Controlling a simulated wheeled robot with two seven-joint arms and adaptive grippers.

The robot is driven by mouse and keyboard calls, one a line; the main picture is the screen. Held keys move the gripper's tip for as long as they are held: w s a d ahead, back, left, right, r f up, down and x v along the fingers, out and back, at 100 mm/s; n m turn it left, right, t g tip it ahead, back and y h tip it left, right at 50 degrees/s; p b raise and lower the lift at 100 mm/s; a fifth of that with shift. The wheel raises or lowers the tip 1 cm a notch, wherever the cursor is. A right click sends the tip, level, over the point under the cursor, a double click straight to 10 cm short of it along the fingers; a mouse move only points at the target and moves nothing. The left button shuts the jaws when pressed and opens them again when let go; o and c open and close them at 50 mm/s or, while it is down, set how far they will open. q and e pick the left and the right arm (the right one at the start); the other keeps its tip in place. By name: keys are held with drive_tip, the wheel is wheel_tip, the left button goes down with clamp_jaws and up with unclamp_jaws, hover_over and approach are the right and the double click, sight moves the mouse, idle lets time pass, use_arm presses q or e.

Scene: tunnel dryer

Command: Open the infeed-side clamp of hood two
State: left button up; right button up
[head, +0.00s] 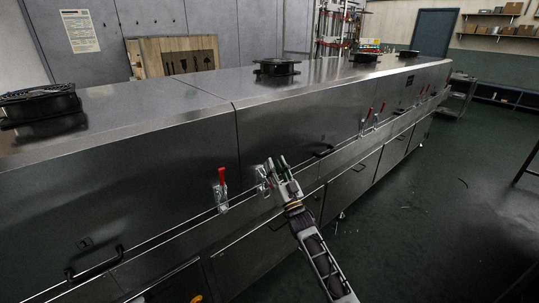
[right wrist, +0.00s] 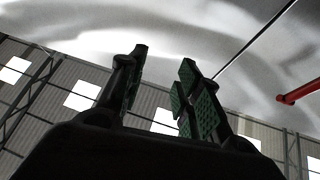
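The long steel dryer has hoods with a seam between the near hood (head: 130,160) and the hood beyond it (head: 330,110). A clamp with an upright red handle (head: 222,178) sits left of the seam; a red handle also shows at the right edge of the right wrist view (right wrist: 300,92). Another clamp (head: 262,182) sits just right of the seam, its handle mostly hidden by my gripper. My right gripper (head: 277,164) is beside that clamp, fingers apart and nothing between them in the right wrist view (right wrist: 158,95). Contact cannot be told. My left gripper is out of view.
Further clamps with red handles (head: 368,114) line the dryer's far part. Black bar handles (head: 95,262) stick out from the hoods. Fans (head: 277,67) stand on top. The green floor (head: 440,210) to the right is mostly clear.

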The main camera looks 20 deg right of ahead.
drive_tip(key=shift+w+a+r+n+g+y+p, duration=0.1)
drive_tip(key=shift+w+a+r+n+g+p, duration=0.4)
drive_tip(key=shift+p, duration=1.15)
drive_tip(key=shift+w+d+r+m+g+y+p, duration=0.1)
drive_tip(key=shift+w+r+g+p, duration=0.15)
drive_tip(key=shift+w+g+p, duration=0.95)
drive_tip(key=shift+s+a+r+n+g+y+p, duration=0.1)
drive_tip(key=shift+a+r+n+g+p, duration=0.2)
drive_tip(key=shift+p, duration=1.75)
drive_tip(key=shift+d+r, duration=0.1)
